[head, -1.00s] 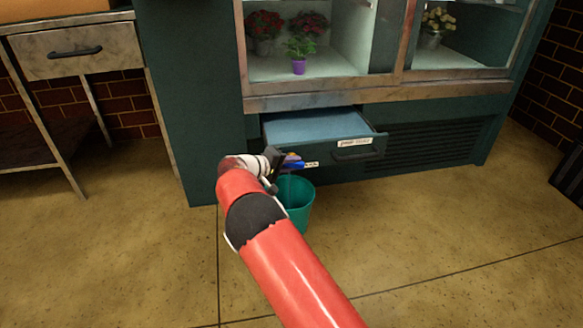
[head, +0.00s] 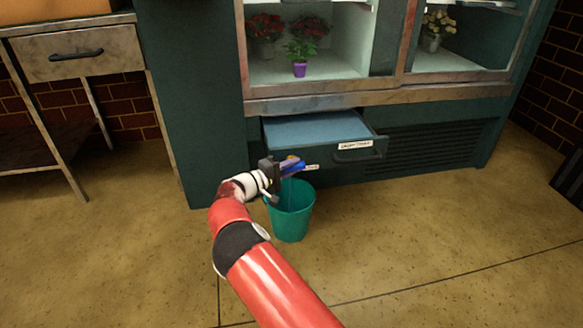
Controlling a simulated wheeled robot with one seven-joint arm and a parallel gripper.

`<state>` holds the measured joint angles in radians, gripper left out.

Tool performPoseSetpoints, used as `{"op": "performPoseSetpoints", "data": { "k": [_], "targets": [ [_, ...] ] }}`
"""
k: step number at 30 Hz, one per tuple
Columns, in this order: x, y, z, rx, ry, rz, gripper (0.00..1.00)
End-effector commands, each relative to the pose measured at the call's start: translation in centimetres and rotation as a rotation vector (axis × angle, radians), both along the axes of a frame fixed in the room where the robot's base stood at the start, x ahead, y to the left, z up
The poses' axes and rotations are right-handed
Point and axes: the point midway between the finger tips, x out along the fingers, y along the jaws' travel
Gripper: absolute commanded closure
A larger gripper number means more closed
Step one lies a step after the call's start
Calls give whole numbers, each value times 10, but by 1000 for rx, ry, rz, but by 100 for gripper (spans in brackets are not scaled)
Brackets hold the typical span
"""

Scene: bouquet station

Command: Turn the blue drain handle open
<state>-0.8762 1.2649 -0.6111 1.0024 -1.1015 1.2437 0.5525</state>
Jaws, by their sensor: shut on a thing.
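The blue drain handle (head: 292,168) shows at the left of the open drawer's front, above the green bucket (head: 290,215). My gripper (head: 280,168) comes in from the left and is shut on the blue handle. The jaws hide part of the handle, and its exact turn angle is hard to make out. A thin bluish streak, perhaps water, shows below the handle over the bucket's mouth. The drawer (head: 358,151) is pulled out and carries a white label (head: 355,145).
The teal display cabinet (head: 170,110) stands behind, with potted flowers (head: 300,55) on its shelf. A metal table with a drawer (head: 80,57) stands at the left. The floor (head: 440,235) at the right is clear.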

Motion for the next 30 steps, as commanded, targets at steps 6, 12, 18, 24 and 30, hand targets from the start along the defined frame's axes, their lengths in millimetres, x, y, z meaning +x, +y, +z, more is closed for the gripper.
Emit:
{"op": "performPoseSetpoints", "data": {
  "k": [6, 12, 18, 24, 30],
  "targets": [
    [0, -1, -1, -4, 2, -1, 74],
    [0, 0, 0, -2, 1, -1, 58],
    [-1, 1, 0, -1, 2, 0, 58],
    [-15, 19, 0, -1, 2, 2, 58],
    [-36, 46, -1, -1, 2, 3, 58]
  ]
}}
